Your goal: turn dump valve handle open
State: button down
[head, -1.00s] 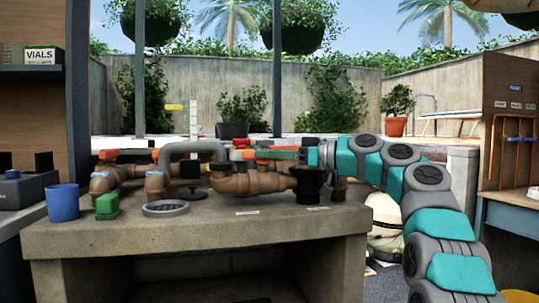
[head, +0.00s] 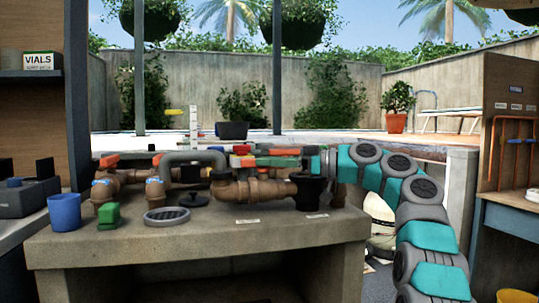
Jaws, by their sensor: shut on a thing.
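Brown pipes (head: 245,190) with several valves run along the concrete bench. Orange-red handles sit on top: one at the left (head: 109,160) and one at the centre (head: 285,152). A green piece (head: 268,161) lies just below the centre handle. My arm reaches in from the right, and my gripper (head: 302,160) is at the right end of the centre handle pieces, shut on what looks like a handle there. The fingers are small and partly hidden, so the exact grip and the handle's angle are hard to tell.
A black funnel-like fitting (head: 311,190) stands below my gripper. A blue cup (head: 64,212), a green block (head: 108,215) and a round grey grate (head: 167,216) sit on the bench's left. A grey pipe arch (head: 194,156) rises left of the handles.

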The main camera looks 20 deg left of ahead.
jog(key=c, duration=0.7)
grip_release()
jog(key=shift+d, duration=0.1)
jog(key=d, duration=0.7)
jog(key=shift+w+d, duration=0.3)
jog(key=shift+w, duration=0.05)
